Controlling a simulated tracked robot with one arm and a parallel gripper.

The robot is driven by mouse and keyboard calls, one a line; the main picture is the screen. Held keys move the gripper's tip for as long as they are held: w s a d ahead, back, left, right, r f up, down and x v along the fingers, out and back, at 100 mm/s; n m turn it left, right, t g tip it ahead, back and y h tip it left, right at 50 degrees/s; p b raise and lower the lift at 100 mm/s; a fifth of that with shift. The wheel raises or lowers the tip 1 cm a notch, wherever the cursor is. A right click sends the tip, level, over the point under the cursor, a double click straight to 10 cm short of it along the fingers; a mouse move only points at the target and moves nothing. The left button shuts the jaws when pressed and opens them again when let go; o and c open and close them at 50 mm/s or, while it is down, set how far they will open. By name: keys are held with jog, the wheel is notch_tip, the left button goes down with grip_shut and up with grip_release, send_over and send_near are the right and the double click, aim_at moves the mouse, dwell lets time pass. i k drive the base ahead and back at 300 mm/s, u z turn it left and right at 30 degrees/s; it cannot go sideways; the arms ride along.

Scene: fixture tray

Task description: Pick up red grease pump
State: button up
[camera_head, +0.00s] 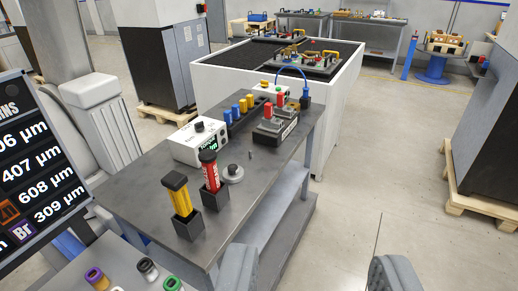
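A red grease pump (211,175) with a black top stands upright in a square black holder (215,197) on the dark grey bench (151,202). A similar yellow pump (181,197) stands in its own holder, nearer to the camera and to the left. My gripper (315,272) shows at the bottom edge as two grey fingers set wide apart. It is open, with nothing seen between the fingers, and is apart from the red pump, which is up and to the left.
A round grey metal part (232,175) sits right beside the red pump. A white box with a display (197,146) stands behind it. Blue and yellow cylinders (235,111) stand farther back. A dark screen (37,165) is at left. Floor at right (400,150) is clear.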

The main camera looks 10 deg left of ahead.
aim_at(207, 157)
jog(key=z, duration=0.3)
jog(key=i, duration=1)
jog(key=z, duration=0.25)
